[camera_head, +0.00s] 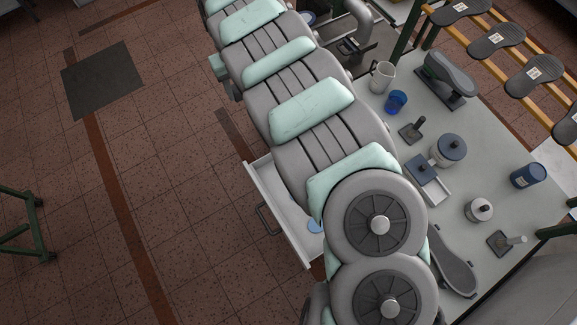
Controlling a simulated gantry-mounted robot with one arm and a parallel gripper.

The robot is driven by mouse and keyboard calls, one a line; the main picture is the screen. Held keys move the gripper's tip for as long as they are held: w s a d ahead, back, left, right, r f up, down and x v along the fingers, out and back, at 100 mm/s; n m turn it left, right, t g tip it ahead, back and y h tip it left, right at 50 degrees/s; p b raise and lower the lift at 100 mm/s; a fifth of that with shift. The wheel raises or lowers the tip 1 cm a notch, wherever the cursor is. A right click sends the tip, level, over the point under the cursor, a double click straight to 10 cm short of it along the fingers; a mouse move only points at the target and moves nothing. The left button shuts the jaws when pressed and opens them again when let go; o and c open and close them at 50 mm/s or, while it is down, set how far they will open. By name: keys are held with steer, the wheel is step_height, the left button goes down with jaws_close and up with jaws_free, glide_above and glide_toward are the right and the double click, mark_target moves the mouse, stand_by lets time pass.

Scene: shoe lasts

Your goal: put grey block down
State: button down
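My gripper is not in view; my large grey and mint-green arm runs down the middle of the picture and hides what lies beneath it. I cannot pick out the grey block for certain. A dark blue-grey square piece (420,165) with a small knob sits on the pale table (510,205), touching or beside a white tray (438,191). I cannot tell whether this is the block, or whether my gripper holds anything.
The table also bears a white mug (382,76), blue cup (396,102), round lidded pot (448,150), blue can (528,176), small jar (478,210) and shoe forms (455,262). An open drawer (270,190) juts out left. A sole rack (497,40) stands upper right.

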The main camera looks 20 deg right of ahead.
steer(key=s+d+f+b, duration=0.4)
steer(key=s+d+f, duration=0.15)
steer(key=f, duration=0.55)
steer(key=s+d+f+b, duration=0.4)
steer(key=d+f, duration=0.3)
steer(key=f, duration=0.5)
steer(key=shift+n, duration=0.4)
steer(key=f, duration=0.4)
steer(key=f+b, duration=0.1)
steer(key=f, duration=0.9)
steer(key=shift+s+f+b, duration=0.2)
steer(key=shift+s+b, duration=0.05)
steer(key=shift+b, duration=0.15)
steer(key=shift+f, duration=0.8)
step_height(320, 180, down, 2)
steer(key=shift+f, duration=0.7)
